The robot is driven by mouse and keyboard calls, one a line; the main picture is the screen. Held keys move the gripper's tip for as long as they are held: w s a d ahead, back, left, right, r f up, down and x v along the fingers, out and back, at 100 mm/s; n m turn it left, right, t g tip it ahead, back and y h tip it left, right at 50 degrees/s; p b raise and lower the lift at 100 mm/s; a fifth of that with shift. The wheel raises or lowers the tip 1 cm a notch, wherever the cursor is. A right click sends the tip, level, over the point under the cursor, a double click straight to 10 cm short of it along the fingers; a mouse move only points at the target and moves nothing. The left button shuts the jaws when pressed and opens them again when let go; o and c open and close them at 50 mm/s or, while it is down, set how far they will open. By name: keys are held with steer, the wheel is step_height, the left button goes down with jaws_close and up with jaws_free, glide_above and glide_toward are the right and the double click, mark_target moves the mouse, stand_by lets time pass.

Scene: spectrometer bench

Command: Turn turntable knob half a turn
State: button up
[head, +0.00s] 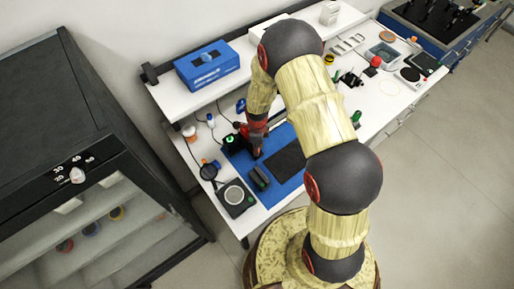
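My gripper (256,148) points down over the blue mat (283,190) on the white bench. It is small here and partly covered by my arm, so I cannot tell whether its fingers are open or shut. Just left of it, close by, is a small black device with a green glowing spot (230,141). A red part shows between this device and my gripper. I cannot make out a turntable knob for certain; it may be hidden by my gripper. Whether the gripper touches anything is unclear.
A dark block (259,178) and a black square device with a pale disc (236,197) sit near the front left. A blue box (207,65) stands on the raised shelf. A dark cabinet with a white dial (77,175) stands left. The floor at right is clear.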

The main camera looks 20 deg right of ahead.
steer(key=c, duration=0.6)
jaws_close()
